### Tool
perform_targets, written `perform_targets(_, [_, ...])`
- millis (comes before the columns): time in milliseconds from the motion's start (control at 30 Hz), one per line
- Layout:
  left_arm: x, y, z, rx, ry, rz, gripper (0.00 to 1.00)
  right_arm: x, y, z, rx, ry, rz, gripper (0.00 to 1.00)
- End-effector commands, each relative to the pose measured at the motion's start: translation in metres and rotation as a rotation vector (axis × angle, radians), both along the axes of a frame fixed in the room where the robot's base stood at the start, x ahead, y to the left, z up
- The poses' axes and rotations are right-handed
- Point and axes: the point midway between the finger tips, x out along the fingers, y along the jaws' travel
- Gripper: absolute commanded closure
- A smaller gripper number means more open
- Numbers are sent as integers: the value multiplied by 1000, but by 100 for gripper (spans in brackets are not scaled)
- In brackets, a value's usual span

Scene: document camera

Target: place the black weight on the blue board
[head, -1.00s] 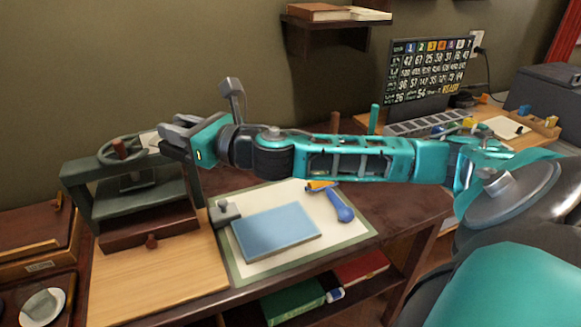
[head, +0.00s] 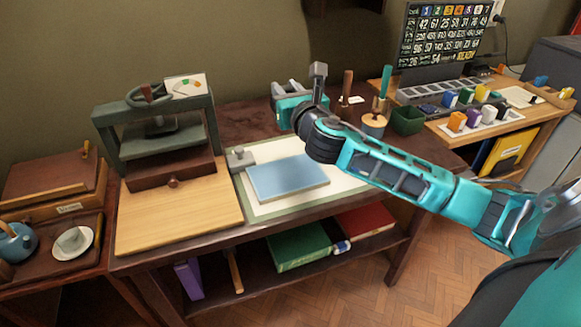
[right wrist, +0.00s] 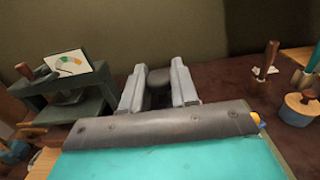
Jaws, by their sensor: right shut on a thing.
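The blue board (head: 287,178) lies flat on a cream mat with a green border (head: 252,209) on the dark table. My right gripper (head: 289,87) is above the back of the table, behind the board in the head view. In the right wrist view, the right gripper (right wrist: 157,82) is shut on a dark rounded thing, the black weight (right wrist: 159,76), mostly hidden between the fingers. In the head view I cannot make the weight out. A grey block with a knob (head: 239,159) stands at the mat's left edge, beside the board. My left gripper is not in view.
A dark green press (head: 158,140) stands left of the mat, behind a bare wooden board (head: 175,220). My right arm crosses the mat's right side.

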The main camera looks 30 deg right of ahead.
Motion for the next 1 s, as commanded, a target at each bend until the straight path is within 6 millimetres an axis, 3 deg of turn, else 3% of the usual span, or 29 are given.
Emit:
perform_targets(100, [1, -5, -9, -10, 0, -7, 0, 0, 0, -32, 1, -3, -1, 100])
perform_targets(400, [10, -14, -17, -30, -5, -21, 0, 0, 0, -97, 0, -4, 1, 100])
perform_targets(733, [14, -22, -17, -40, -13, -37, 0, 0, 0, -123, -2, -7, 1, 100])
perform_targets(1000, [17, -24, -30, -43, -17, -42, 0, 0, 0, -166, -1, -6, 0, 100])
